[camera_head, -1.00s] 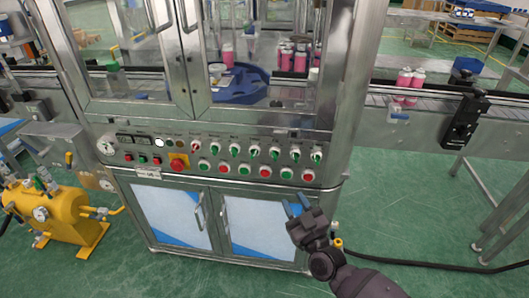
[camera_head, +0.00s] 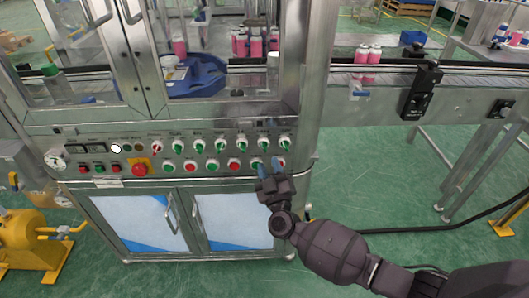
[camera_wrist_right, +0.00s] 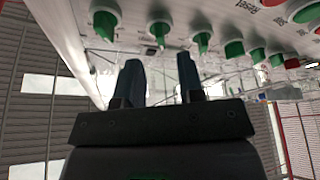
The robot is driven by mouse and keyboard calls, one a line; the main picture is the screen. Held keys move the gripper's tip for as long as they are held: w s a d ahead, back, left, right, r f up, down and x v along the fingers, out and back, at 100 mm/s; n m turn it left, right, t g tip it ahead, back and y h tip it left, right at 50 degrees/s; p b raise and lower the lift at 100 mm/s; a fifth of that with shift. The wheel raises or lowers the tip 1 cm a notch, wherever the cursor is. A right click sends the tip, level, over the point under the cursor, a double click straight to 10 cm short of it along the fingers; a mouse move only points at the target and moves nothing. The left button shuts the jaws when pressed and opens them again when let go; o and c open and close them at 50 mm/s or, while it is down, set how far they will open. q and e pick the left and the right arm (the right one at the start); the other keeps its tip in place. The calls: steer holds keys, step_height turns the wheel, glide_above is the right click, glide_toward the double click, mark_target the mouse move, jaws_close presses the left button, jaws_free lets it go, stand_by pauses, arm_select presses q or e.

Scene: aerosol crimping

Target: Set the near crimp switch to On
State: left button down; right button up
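The control panel (camera_head: 120,182) has an upper row of green-handled rotary switches, including a right-hand one (camera_head: 264,146) and the rightmost one (camera_head: 285,145). Their labels are too small to read, so I cannot tell which is the near crimp switch. My right gripper (camera_head: 269,166) is in front of the panel's lower right, partly covering the rightmost buttons. In the right wrist view my gripper (camera_wrist_right: 160,66) has its two dark fingers apart with nothing between them. Green switches, including one (camera_wrist_right: 158,30) and another (camera_wrist_right: 201,40), show just beyond the fingertips. My left gripper is not in view.
Below the switches is a row of red and green push buttons, including a red one (camera_head: 234,163). A red emergency button (camera_head: 139,168) is at the left. A conveyor (camera_head: 350,88) with pink cans (camera_head: 368,56) runs right. Yellow equipment (camera_head: 25,240) stands lower left.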

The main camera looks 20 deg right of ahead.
mark_target(264, 150)
steer(key=shift+b+x, duration=0.3)
steer(key=shift+x, duration=2.3)
jaws_close()
